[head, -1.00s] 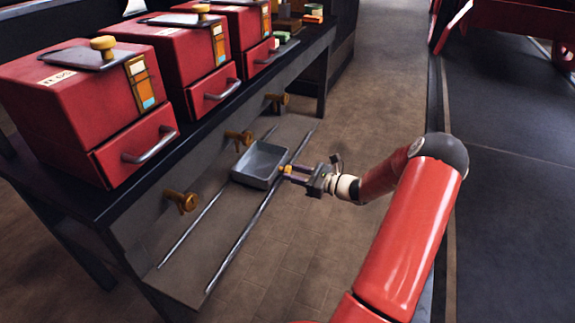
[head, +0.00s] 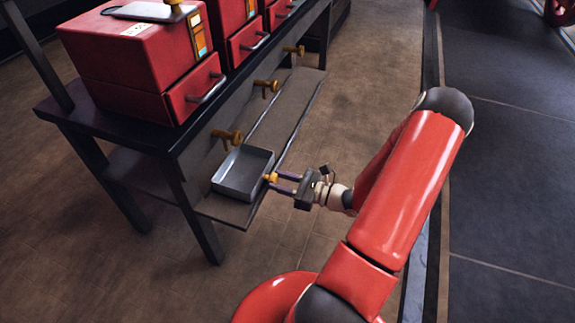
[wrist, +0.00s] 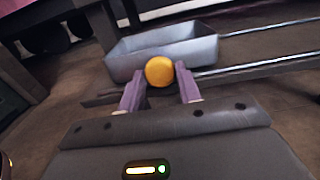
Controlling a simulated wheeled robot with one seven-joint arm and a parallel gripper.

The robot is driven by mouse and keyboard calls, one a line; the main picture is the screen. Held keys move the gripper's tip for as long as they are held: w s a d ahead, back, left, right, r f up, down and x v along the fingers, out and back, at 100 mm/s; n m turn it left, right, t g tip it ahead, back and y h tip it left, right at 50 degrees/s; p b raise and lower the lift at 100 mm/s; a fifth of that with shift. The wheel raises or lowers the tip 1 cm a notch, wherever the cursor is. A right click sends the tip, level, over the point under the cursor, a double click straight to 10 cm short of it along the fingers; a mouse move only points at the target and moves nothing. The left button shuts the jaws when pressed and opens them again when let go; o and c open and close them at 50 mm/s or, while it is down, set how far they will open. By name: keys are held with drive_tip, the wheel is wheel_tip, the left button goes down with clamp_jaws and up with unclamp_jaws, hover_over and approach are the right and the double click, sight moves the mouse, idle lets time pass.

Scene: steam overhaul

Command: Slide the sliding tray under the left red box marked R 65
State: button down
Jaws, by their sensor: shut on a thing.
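The sliding tray (head: 222,190), a shallow grey metal pan, sits on two rails near the close end of a low shelf in the head view. It lies below and slightly right of the nearest brass tap (head: 228,136), on the side of the left red box (head: 125,62). That box's label is too small to read surely. My gripper (head: 275,178) is shut on the tray's yellow knob (wrist: 159,71), at the tray's right side. In the wrist view the purple fingers flank the knob, with the tray (wrist: 165,54) behind it.
Two further red boxes (head: 228,18) stand beyond on the dark bench (head: 150,136). Two more brass taps (head: 266,87) stick out above the rails (head: 300,115). A bench leg (head: 198,220) stands left of the tray. The floor to the right is open.

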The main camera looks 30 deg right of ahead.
drive_tip(key=shift+s+a, duration=0.65)
drive_tip(key=shift+a, duration=0.2)
drive_tip(key=c, duration=1)
unclamp_jaws()
drive_tip(key=shift+o, duration=0.2)
drive_tip(key=v, duration=0.7)
drive_tip(key=shift+s+d, duration=0.25)
drive_tip(key=shift+s, duration=0.1)
